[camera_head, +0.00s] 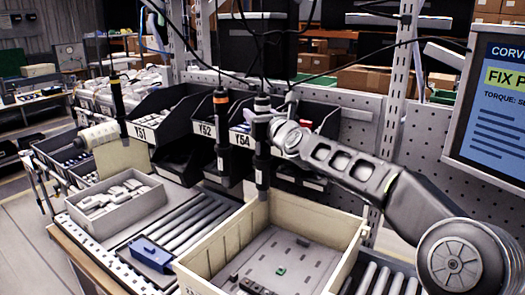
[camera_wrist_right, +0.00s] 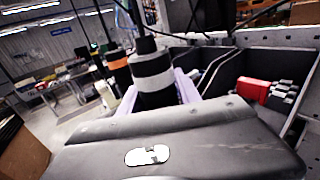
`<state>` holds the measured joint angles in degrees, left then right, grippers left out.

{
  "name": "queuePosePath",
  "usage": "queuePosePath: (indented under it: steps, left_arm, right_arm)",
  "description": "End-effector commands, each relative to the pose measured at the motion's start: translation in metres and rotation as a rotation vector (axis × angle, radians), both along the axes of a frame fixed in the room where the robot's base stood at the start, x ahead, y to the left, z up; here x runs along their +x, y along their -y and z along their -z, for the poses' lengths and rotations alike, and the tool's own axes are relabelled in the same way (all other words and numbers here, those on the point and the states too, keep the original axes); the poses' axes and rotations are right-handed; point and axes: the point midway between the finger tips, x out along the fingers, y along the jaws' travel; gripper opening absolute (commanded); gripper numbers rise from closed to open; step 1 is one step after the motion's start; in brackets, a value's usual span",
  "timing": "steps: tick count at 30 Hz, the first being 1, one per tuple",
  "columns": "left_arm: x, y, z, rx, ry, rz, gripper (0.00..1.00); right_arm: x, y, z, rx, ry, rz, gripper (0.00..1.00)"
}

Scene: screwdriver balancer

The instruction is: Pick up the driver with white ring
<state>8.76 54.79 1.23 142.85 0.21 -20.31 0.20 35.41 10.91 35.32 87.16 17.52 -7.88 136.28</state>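The driver with the white ring (camera_head: 262,165) hangs upright on a cable over the back corner of the beige crate. Its pale ring (camera_wrist_right: 153,66) shows clearly in the right wrist view. My right gripper (camera_head: 264,120) is at the driver's upper body. In the wrist view, its pale lilac fingers (camera_wrist_right: 157,95) stand on both sides of the driver, close against it. I cannot tell whether they press on it. A driver with an orange ring (camera_head: 221,130) hangs just left, and one with a yellow ring (camera_head: 117,98) hangs farther left. My left gripper is out of view.
The beige crate (camera_head: 205,262) stands on the roller conveyor (camera_head: 185,225), with a dark board inside. A grey tray (camera_head: 118,208) and a blue block (camera_head: 150,254) are to its left. Black bins (camera_head: 170,128) line the perforated back panel. A screen (camera_head: 492,105) stands at right.

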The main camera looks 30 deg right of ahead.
Motion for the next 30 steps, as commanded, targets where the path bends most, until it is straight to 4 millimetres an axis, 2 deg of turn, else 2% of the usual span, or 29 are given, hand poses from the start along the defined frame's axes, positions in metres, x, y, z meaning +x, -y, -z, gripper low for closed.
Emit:
queuePosePath:
  steps: [2,14,30]
  left_arm:
    - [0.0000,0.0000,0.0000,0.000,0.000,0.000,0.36]
    - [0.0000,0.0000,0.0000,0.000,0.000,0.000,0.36]
    - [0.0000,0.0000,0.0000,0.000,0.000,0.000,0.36]
  right_arm:
    - [0.0000,0.0000,0.0000,0.000,0.000,0.000,0.32]
    - [0.0000,0.0000,0.0000,0.000,0.000,0.000,0.00]
    - [0.0000,-0.0001,0.0000,0.000,0.000,0.000,0.00]
